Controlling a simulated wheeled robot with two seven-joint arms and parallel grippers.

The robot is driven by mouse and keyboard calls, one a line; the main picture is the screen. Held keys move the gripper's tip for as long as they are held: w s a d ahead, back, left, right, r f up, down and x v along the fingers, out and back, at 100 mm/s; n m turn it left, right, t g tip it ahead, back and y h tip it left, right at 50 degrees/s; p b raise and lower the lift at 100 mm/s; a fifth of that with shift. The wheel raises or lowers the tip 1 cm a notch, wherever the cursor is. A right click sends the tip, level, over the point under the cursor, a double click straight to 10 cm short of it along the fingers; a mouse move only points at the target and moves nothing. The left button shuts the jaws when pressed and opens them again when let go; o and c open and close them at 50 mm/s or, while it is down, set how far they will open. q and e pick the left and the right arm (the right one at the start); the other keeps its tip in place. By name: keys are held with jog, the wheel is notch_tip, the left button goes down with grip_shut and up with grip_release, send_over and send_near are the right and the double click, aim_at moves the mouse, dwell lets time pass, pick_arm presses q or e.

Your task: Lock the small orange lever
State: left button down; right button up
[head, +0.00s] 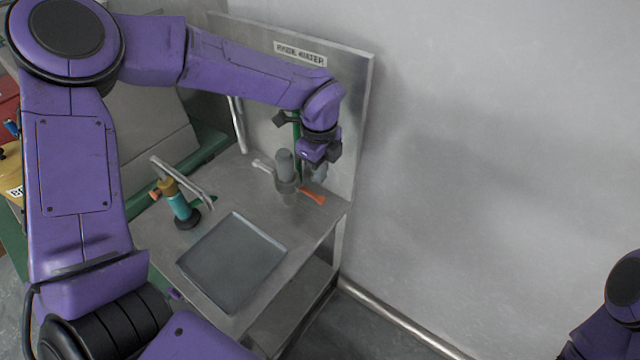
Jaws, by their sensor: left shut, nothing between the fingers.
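The small orange lever (313,196) sticks out to the right from the foot of a grey grinder (286,166) near the back right of the metal bench. My left gripper (320,172) hangs from above just behind and above the lever, with its fingers shut and empty. I cannot tell whether the fingers touch the lever. The gripper and wrist hide part of the green post behind them. My right arm shows only at the lower right edge, and its gripper is out of the frame.
A flat grey tray (232,262) lies at the front of the bench. A teal and orange tool (179,205) stands to its left, by a metal bar. A labelled metal back panel (354,110) rises behind the grinder. The wall on the right is bare.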

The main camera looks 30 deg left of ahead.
aim_at(319, 197)
pick_arm(q)
notch_tip(319, 197, down, 6)
jog(key=shift+s+r+p, duration=0.1)
jog(key=shift+r+p, duration=0.15)
jog(key=shift+p, duration=0.5)
jog(key=shift+f, duration=0.35)
pick_arm(e)
jog(key=shift+r, duration=0.95)
jog(key=shift+f, duration=0.1)
